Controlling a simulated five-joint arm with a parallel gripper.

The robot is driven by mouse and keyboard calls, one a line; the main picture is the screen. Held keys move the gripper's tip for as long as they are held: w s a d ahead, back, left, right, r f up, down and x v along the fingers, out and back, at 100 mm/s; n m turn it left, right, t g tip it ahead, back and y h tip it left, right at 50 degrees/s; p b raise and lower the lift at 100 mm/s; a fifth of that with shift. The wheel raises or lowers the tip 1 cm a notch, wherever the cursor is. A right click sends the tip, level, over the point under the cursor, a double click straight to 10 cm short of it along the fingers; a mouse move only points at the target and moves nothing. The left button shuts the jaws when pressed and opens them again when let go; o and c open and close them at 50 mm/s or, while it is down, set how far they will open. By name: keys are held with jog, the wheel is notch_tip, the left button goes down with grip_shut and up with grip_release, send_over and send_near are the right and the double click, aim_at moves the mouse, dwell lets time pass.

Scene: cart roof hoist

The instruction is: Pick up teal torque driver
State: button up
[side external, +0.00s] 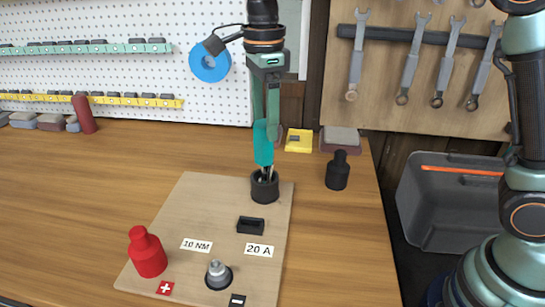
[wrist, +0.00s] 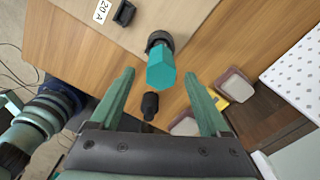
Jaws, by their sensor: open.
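The teal torque driver (side external: 263,143) stands upright in a black round holder (side external: 265,188) at the far right corner of the wooden board. In the wrist view, its teal handle (wrist: 161,68) shows end-on, just beyond and between the fingertips. My gripper (side external: 266,108) is above the driver with its fingers pointing down around the top of the handle in the side view. In the wrist view, my gripper (wrist: 161,75) is wide open, with a gap on both sides of the handle. The driver's lower shaft is partly hidden inside the holder.
The board (side external: 190,215) also carries a red capped post (side external: 147,252), a bare metal terminal (side external: 217,275) and a small black block (side external: 250,225). A black bottle-shaped piece (side external: 338,171) stands right of the holder. A yellow box (side external: 299,140) lies behind.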

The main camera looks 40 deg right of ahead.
aim_at(264, 137)
jog(key=shift+a+f, duration=0.1)
jog(key=shift+f, duration=2.3)
grip_shut()
jog(key=shift+r, duration=0.1)
